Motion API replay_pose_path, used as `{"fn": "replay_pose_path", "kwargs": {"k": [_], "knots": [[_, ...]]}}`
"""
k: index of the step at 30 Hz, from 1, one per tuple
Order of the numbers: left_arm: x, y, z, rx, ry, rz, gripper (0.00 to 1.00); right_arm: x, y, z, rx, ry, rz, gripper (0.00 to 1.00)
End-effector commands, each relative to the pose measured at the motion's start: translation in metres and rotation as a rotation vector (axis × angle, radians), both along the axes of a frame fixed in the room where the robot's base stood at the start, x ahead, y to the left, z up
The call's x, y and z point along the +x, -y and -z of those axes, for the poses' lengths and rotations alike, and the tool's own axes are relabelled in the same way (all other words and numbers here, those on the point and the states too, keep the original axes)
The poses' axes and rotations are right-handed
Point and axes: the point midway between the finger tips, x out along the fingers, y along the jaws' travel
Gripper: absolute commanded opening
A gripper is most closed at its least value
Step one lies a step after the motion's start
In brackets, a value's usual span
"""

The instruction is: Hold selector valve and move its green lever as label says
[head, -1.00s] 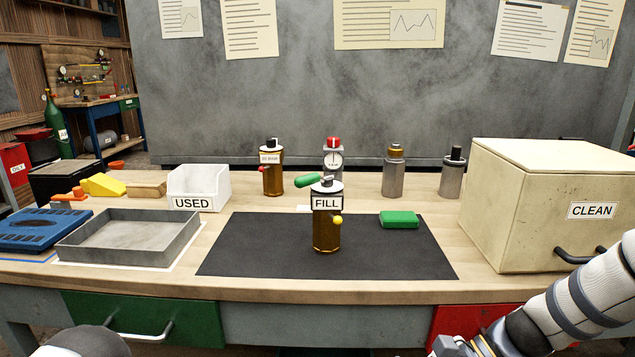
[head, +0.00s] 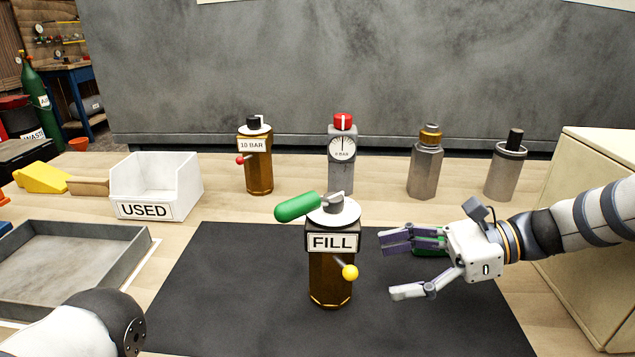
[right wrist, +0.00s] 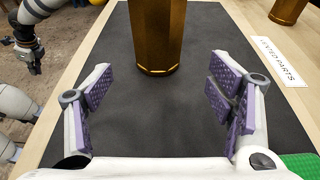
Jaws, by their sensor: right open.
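The selector valve (head: 330,275) stands upright on the black mat, a brass body with a FILL label facing me. Its green lever (head: 297,206) points left from the top, and a yellow-tipped small lever (head: 349,272) sticks out below the label. My right gripper (head: 392,267) is open and empty, to the right of the valve, fingers pointing at it and apart from it. In the right wrist view the valve body (right wrist: 158,35) stands beyond and between the open fingers; its top is cut off. My left gripper (right wrist: 28,58) seems to show small at the upper left there.
A green block (head: 428,243) lies behind my right gripper. Behind the mat (head: 220,300) stand a 10 BAR valve (head: 258,172), a red-topped gauge unit (head: 342,165) and two grey cylinders. A USED bin (head: 150,185), a grey tray (head: 120,262) and a cream box (head: 590,240) flank the mat.

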Motion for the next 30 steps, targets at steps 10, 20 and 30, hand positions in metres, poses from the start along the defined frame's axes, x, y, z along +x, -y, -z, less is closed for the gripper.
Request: {"fn": "replay_pose_path", "kwargs": {"k": [10,20,30], "knots": [[-0.008,0.0,0.01,0.0,-0.023,0.001,0.0,-0.001,-0.06,0.021,0.0,-0.003,-0.002,0.75],[-0.009,0.0,0.011,0.001,-0.026,0.001,0.0,0.0,-0.088,0.028,-0.001,-0.001,0.0,0.75],[-0.008,0.0,0.011,0.0,-0.026,0.001,0.0,0.0,-0.089,0.028,-0.001,0.0,0.0,0.51]]}}
